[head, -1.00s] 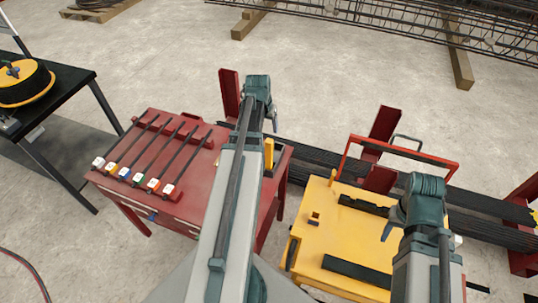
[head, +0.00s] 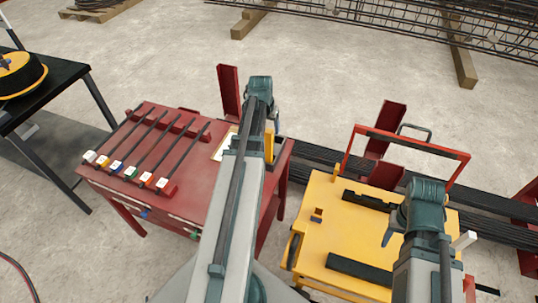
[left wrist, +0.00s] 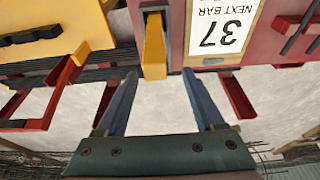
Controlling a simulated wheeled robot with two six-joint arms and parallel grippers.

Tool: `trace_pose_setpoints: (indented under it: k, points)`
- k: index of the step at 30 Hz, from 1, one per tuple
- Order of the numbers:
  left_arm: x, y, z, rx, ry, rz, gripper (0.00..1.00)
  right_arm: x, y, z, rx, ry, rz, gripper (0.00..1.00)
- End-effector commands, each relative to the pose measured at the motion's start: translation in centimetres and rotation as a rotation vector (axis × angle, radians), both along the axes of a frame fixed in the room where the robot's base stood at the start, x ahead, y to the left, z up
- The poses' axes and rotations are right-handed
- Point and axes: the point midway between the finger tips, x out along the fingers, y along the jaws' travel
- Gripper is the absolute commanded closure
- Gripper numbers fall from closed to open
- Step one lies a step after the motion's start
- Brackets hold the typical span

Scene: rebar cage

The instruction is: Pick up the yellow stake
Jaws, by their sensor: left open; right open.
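In the left wrist view the yellow stake (left wrist: 154,42) comes out of a dark holder on the red table's edge. My left gripper (left wrist: 160,76) is open, its two fingers on either side of the stake's near end with gaps; whether they reach its depth is unclear. In the head view my left gripper (head: 270,116) is mostly hidden by its own wrist. My right gripper (head: 390,230) is over the yellow cart, its fingers partly hidden.
The red table (head: 190,185) carries several dark bars with coloured end blocks. A card reading "NEXT BAR 37" (left wrist: 222,25) lies close beside the stake. The yellow cart (head: 325,240) has a red handle (head: 420,144). Red posts (head: 385,128) and long dark bars lie behind.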

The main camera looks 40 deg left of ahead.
Motion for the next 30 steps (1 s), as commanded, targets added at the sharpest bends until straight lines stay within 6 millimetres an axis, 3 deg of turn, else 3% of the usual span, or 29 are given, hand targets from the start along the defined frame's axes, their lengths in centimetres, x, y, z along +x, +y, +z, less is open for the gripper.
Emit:
trace_pose_setpoints:
  k: [8,21,30]
  points:
    - [0.0,-0.1,-0.6,0.000,0.000,0.000,0.30,0.0,0.0,-0.6,0.000,0.000,0.000,0.50]
    - [0.5,-0.4,-5.4,0.000,0.000,0.000,0.30,0.0,0.0,-5.4,0.000,0.000,0.000,0.50]
    - [0.5,-0.4,-5.3,0.000,0.000,0.000,0.32,0.0,0.0,-5.3,0.000,0.000,0.000,0.50]
